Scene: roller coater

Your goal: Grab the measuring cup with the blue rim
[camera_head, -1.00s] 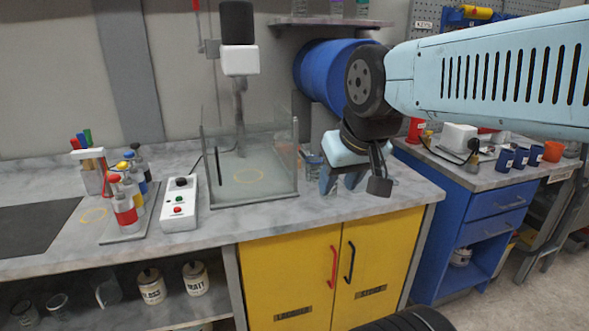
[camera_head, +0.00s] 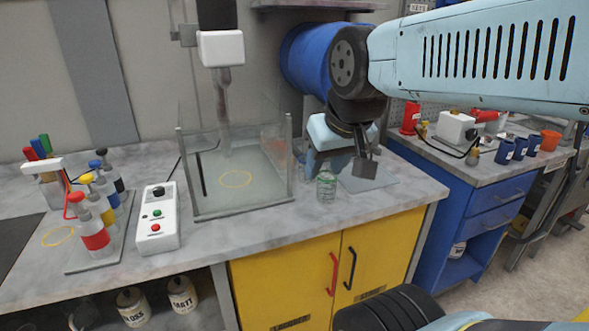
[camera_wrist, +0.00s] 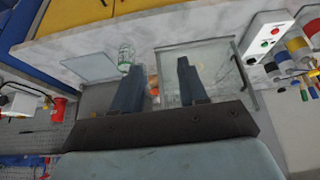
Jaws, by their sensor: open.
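A clear measuring cup with green markings (camera_head: 326,188) stands on the grey counter, just right of the glass-walled tank. It also shows in the wrist view (camera_wrist: 125,58), beside the tip of the left finger. I cannot make out a blue rim on it. A small orange-red thing (camera_head: 278,151) shows behind the tank's right wall, and its kind is unclear. My gripper (camera_wrist: 158,68) is open and empty. In the head view my gripper (camera_head: 313,165) hangs above and behind the measuring cup, with its fingers pointing down.
The glass tank (camera_head: 235,205) is close to my gripper on the left. A flat grey plate (camera_head: 368,183) lies right of the cup. A switch box (camera_head: 158,217) and several bottles stand further left. A blue drum (camera_head: 312,58) is behind my arm.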

